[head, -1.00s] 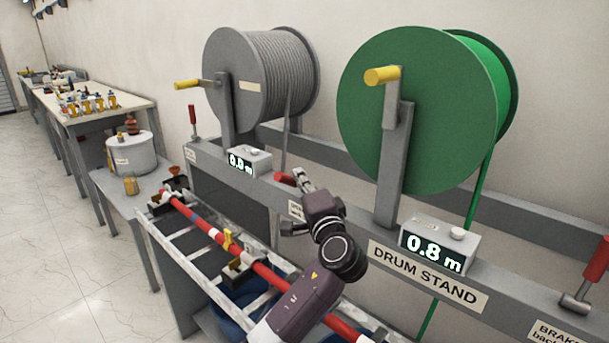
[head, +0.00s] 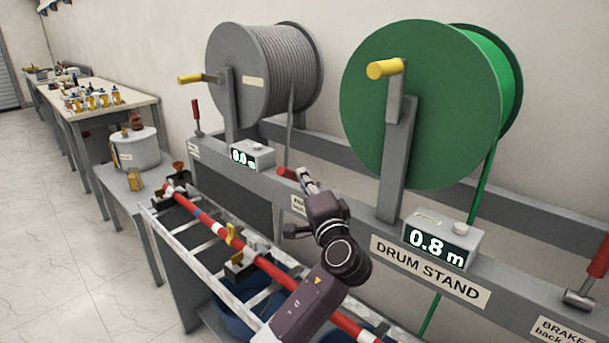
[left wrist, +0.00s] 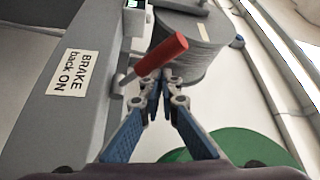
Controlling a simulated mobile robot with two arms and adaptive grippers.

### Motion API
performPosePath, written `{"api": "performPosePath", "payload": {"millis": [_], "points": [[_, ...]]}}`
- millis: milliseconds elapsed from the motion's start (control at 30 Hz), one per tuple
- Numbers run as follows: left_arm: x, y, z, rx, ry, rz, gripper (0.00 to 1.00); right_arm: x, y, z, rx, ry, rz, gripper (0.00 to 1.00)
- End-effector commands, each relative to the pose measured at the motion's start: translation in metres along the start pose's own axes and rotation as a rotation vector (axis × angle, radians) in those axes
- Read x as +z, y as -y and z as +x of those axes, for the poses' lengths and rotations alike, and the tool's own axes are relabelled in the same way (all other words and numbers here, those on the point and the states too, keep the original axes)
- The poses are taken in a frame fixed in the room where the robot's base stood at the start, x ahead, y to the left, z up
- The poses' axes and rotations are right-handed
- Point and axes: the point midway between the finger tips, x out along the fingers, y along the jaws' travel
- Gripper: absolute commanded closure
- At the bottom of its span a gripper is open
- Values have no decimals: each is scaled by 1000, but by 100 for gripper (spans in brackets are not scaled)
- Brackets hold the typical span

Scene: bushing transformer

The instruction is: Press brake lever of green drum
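The green drum (head: 420,105) stands on the grey stand at the right, with a yellow crank handle (head: 385,69). A red-handled brake lever (head: 286,172) is at the stand between the two drums. It also shows in the left wrist view (left wrist: 155,58), tilted, by a "BRAKE back ON" label (left wrist: 73,73). My left gripper (head: 305,178) is at this lever. In the left wrist view its fingertips (left wrist: 161,82) are together, beside and below the red handle, with nothing seen between them. I cannot tell whether they touch it. My right gripper is not in view.
A grey drum (head: 265,70) stands to the left. Other red levers are at the far left (head: 196,115) and right edge (head: 599,262). A display (head: 440,247) reads 0.8 m.

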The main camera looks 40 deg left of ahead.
Motion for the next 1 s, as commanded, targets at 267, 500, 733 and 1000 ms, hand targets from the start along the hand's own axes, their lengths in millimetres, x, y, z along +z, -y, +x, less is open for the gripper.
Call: {"api": "performPosePath", "payload": {"millis": [267,500,733,1000], "points": [[-2,-1,-57,2,-3,-1,100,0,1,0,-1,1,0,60],[-3,1,-99,-3,-7,0,100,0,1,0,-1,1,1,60],[-4,2,-112,-7,-7,-1,100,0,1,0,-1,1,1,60],[-4,3,-112,-8,-7,-1,100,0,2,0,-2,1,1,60]]}}
